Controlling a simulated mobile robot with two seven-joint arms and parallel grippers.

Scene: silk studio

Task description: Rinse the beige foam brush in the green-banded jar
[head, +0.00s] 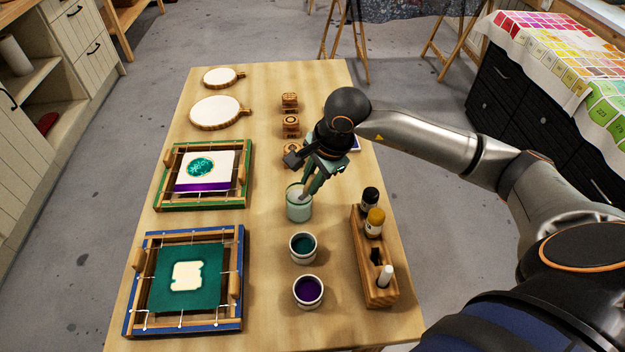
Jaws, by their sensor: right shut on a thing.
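A pale jar (299,208) with a greenish rim and tint stands near the middle right of the wooden table, the likely green-banded jar. My right gripper (308,190) points down right over its mouth, fingers close to the rim. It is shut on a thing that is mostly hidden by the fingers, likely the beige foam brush. A small pale bit shows at the jar's mouth, but I cannot tell whether it is the brush or how deep it sits. My left gripper is out of view.
Cups of teal paint (303,247) and purple paint (308,291) stand in front of the jar. A wooden rack (374,280) with bottles is to the right. A green frame (204,174) and a blue frame (188,281) lie left. Stamps (290,102) stand behind.

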